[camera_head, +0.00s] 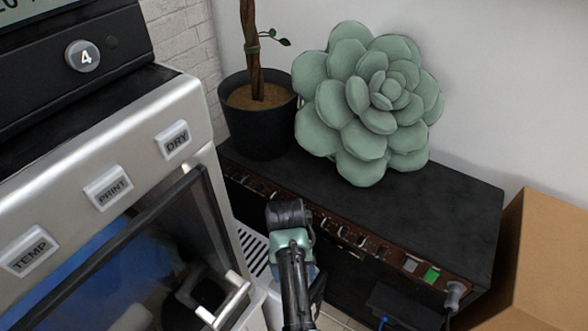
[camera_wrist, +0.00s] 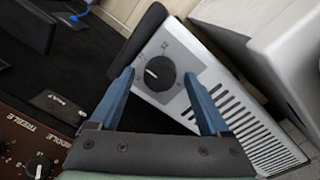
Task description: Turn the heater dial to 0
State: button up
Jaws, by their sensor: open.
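The heater (camera_wrist: 240,108) is a light grey box with a slotted vent, angled across the wrist view. Its black round dial (camera_wrist: 163,79) has a short white pointer mark toward the left of the picture. Small marks are printed around the dial, too small to read. My gripper (camera_wrist: 157,76) is open, with its two blue fingers on either side of the dial in the picture and nothing held. Whether the fingers touch the dial I cannot tell. In the head view the heater's slotted top (camera_head: 252,247) shows beside my arm, which hides the dial.
A silver machine (camera_head: 190,90) with labelled buttons and a knob marked 4 (camera_head: 83,56) stands at left. A black amplifier (camera_head: 450,190) with a control strip carries a potted plant (camera_head: 258,125) and a big succulent (camera_head: 370,105). A cardboard box (camera_head: 550,265) is at right.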

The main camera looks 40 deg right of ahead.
jog(key=shift+c, duration=0.2)
grip_shut()
jog(key=shift+r+p, duration=0.15)
jog(key=shift+p, duration=0.2)
